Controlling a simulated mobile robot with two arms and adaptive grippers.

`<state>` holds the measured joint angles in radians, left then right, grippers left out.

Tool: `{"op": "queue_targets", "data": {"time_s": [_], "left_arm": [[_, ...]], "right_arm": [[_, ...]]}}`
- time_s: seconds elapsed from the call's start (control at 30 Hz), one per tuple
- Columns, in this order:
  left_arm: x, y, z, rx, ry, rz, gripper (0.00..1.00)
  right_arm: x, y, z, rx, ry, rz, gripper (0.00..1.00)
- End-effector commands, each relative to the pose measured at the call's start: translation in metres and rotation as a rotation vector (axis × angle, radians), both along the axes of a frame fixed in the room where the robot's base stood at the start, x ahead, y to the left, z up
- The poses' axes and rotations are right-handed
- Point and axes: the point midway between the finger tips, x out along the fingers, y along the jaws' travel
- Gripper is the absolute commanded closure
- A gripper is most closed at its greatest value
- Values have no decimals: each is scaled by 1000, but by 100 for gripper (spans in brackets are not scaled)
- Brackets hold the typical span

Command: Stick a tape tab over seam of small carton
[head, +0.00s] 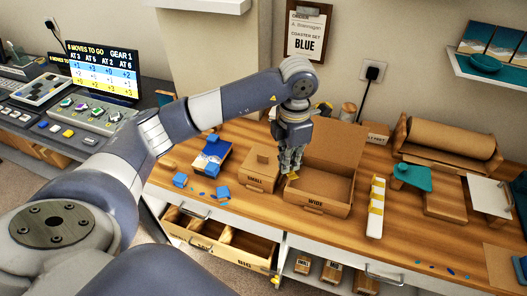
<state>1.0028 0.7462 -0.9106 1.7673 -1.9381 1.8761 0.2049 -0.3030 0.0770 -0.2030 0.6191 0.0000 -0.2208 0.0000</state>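The small carton (258,172) is a brown box marked SMALL on the wooden worktop, left of the open WIDE box (318,207); its top looks closed, and the seam is too small to make out. My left gripper (290,172) points down between the two, above the left side of the WIDE box. Its fingers look close together, with a small yellow piece like a tape tab (293,177) at the tips. A white strip with yellow tabs (376,208) lies to the right of the WIDE box. My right gripper is not in view.
A brown paper roll (450,140) and a teal item (412,176) are at right. An open drawer (220,240) juts out below the worktop.

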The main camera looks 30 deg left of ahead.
Motion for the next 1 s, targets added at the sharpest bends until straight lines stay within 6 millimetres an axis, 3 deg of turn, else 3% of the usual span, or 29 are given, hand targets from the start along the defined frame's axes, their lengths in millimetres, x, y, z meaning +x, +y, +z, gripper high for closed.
{"op": "queue_targets", "data": {"time_s": [0.7,1.0], "left_arm": [[24,63,-37,5,4,1701,100],[24,87,-53,2,0,2260,100]], "right_arm": [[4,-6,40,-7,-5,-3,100],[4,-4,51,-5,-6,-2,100]]}}
